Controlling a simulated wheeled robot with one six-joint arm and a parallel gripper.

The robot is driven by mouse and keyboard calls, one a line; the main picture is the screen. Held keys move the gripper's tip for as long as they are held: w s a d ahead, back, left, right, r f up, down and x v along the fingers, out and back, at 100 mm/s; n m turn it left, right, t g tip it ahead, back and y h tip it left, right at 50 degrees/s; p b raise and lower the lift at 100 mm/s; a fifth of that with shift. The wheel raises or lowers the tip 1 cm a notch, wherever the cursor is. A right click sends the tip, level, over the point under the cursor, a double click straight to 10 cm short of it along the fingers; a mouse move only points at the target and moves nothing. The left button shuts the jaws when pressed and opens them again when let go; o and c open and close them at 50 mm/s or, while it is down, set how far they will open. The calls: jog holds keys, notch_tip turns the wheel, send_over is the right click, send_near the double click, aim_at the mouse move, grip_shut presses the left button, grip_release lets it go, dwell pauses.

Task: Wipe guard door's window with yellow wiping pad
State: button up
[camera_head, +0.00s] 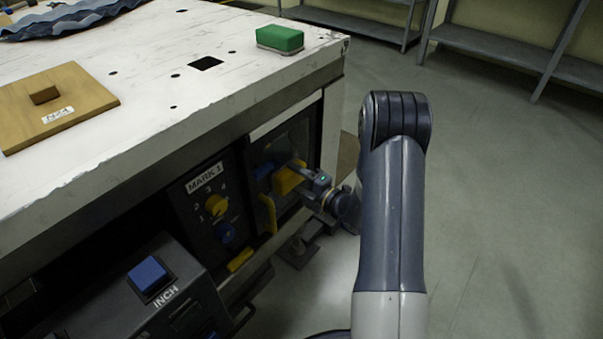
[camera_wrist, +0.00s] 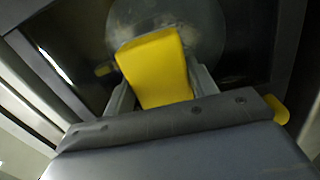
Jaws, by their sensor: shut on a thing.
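My gripper (camera_wrist: 158,88) is shut on the yellow wiping pad (camera_wrist: 153,66), which fills the middle of the wrist view. In the head view the yellow pad (camera_head: 287,180) is held in front of the guard door's window (camera_head: 291,142), under the table top. The window also shows in the wrist view as a dark pane with a cloudy round patch (camera_wrist: 206,28) behind the pad. The pad covers part of that patch. I cannot tell whether the pad touches the pane. A yellow handle (camera_head: 268,214) sits at the door's lower left.
A panel labelled MARK 1 (camera_head: 205,185) with a yellow knob (camera_head: 216,205) is left of the door. An INCH box with a blue button (camera_head: 148,274) stands at the lower left. A green block (camera_head: 280,39) and wooden board (camera_head: 58,103) lie on the table top (camera_head: 140,125). Open floor lies right.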

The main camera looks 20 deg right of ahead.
aim_at(301, 155)
jog(key=shift+s+a, duration=0.2)
jog(key=shift+a, duration=0.1)
jog(key=shift+w+r+p, duration=0.1)
jog(key=shift+r+p, duration=0.65)
jog(key=shift+r, duration=0.1)
jog(key=shift+w+d+p, duration=0.15)
jog(key=shift+w+d, duration=0.55)
jog(key=shift+d, duration=0.3)
jog(key=shift+w+d+p, duration=0.15)
jog(key=shift+w+d, duration=0.55)
jog(key=shift+d, duration=0.35)
jog(key=shift+w+d+p, duration=0.15)
jog(key=shift+w+d, duration=0.55)
jog(key=shift+d, duration=0.3)
jog(key=shift+d, duration=0.1)
jog(key=shift+p+v, duration=0.4)
jog(key=shift+v, duration=1.2)
jog(key=shift+c, duration=0.3)
jog(key=shift+v, duration=1.4)
jog(key=shift+f, duration=0.1)
jog(key=shift+s+d+p, duration=0.1)
jog(key=shift+p, duration=0.2)
